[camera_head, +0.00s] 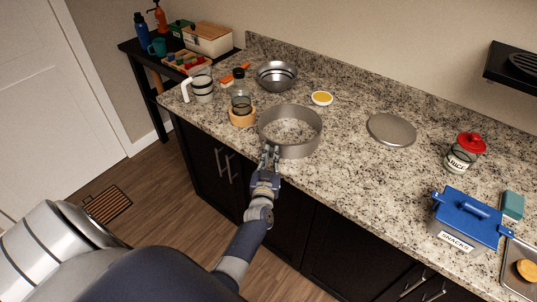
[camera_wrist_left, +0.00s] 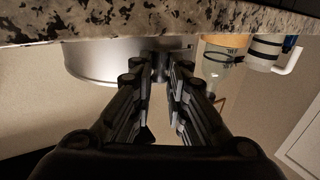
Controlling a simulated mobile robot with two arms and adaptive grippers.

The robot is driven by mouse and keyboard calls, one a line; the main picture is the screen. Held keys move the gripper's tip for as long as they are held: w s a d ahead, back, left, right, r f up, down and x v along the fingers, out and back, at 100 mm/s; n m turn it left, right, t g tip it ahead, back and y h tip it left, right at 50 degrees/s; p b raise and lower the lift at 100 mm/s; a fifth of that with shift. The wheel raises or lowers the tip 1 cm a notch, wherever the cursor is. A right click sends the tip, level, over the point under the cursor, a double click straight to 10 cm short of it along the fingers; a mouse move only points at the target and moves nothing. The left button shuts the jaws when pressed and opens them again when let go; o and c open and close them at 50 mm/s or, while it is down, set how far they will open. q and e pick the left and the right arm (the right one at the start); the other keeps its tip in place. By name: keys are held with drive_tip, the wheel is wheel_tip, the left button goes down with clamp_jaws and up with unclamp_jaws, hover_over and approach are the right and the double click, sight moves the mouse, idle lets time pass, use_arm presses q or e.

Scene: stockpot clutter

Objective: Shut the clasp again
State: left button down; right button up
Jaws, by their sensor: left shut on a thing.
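A grey metal ring (camera_head: 302,150), like a springform pan's side, stands on the granite counter near its front edge. It is open at the top, and the counter shows through it. My left gripper (camera_head: 270,154) is at the ring's front left side, shut on what appears to be the clasp on its outer wall. In the left wrist view, the picture is upside down; the ring (camera_wrist_left: 95,62) lies behind the fingertips (camera_wrist_left: 160,72), which meet at a small dark clasp part. The fingers hide most of the clasp, so its exact position cannot be told. My right gripper is not in view.
A glass bottle on a wooden base (camera_head: 240,112) stands close left of the ring. A steel bowl (camera_head: 277,76) and a small yellow-filled dish (camera_head: 321,98) are behind. A flat round disc (camera_head: 391,130) and a blue-lidded box (camera_head: 462,222) lie right. Counter between is clear.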

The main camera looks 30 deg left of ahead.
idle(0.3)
use_arm(q)
drive_tip(key=c, duration=1.6)
unclamp_jaws()
drive_tip(key=shift+o, duration=0.2)
drive_tip(key=shift+a, duration=0.1)
